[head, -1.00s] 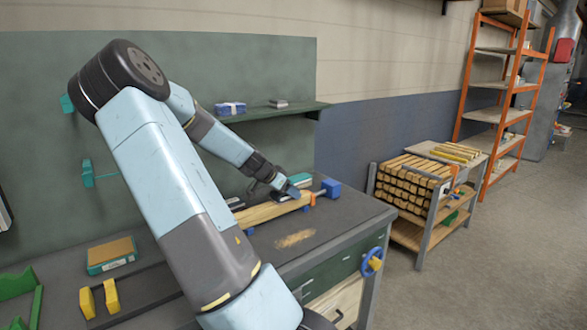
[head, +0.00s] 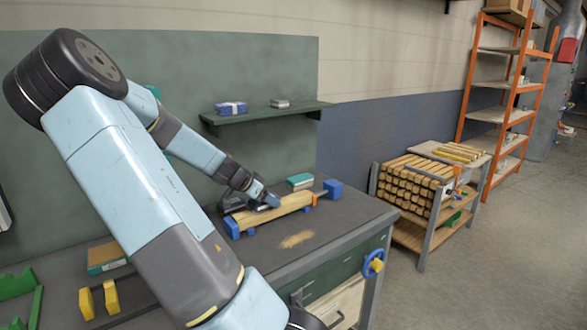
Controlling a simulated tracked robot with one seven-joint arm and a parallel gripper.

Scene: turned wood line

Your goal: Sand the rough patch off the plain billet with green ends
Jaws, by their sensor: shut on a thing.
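A pale wooden billet (head: 290,204) lies lengthwise along a holder on the workbench, between a blue block (head: 332,187) at its right and blue supports (head: 232,228) at its left. An orange piece (head: 314,199) sits near its right end. No green ends can be made out on it at this size. My gripper (head: 268,201) is low over the billet's middle-left part, at or just above its top. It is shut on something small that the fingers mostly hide. A rough patch cannot be made out.
A teal box (head: 300,180) lies behind the billet. Tan dust (head: 297,239) lies on the bench in front. A teal-and-brown block (head: 106,257) and yellow blocks (head: 111,296) are at the left. A rack of billets (head: 410,185) stands at the right.

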